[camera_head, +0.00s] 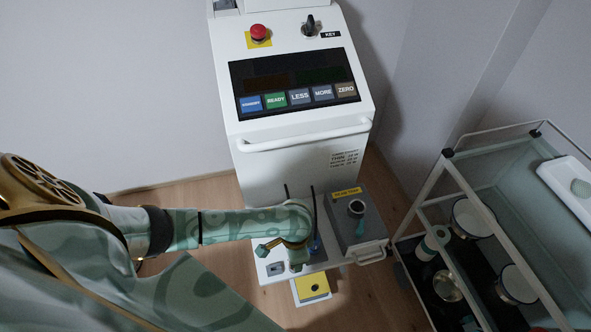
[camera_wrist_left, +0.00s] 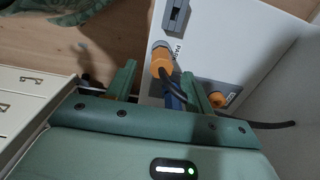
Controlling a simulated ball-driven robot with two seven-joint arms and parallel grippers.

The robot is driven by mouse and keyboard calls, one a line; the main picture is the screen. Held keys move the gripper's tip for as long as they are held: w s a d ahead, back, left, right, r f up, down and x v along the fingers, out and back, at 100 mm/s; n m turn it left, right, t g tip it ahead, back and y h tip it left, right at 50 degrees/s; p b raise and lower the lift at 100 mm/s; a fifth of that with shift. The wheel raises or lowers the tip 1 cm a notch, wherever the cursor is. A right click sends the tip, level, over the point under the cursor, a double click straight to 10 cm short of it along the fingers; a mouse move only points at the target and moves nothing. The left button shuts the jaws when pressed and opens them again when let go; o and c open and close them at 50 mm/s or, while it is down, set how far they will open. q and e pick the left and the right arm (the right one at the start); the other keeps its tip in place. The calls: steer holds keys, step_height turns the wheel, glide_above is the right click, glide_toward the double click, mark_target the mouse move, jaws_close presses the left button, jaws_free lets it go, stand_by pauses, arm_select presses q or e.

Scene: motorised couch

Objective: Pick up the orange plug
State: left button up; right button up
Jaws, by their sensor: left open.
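The orange plug (camera_wrist_left: 161,62) shows in the left wrist view on the white machine's lower shelf, with a dark cable running from it. My left gripper (camera_wrist_left: 161,78) is open, one green finger to each side of the plug's line. The plug lies around the fingertips, and I cannot tell whether they touch it. A second orange part (camera_wrist_left: 216,99) shows beside the right-hand finger, partly hidden. My right gripper is not in view.
The white console (camera_head: 300,170) rises behind, with a handle bar and a red button. A grey box (camera_head: 352,205) stands right of the gripper. A yellow plate (camera_head: 312,287) is in front. A trolley (camera_head: 430,195) with pots is at the right.

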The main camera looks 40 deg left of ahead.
arm_select(q)
step_height(320, 180, down, 5)
steer(key=b, duration=0.3)
steer(key=shift+a+f, duration=0.1)
steer(key=c, duration=1.1)
steer(key=shift+o, duration=0.2)
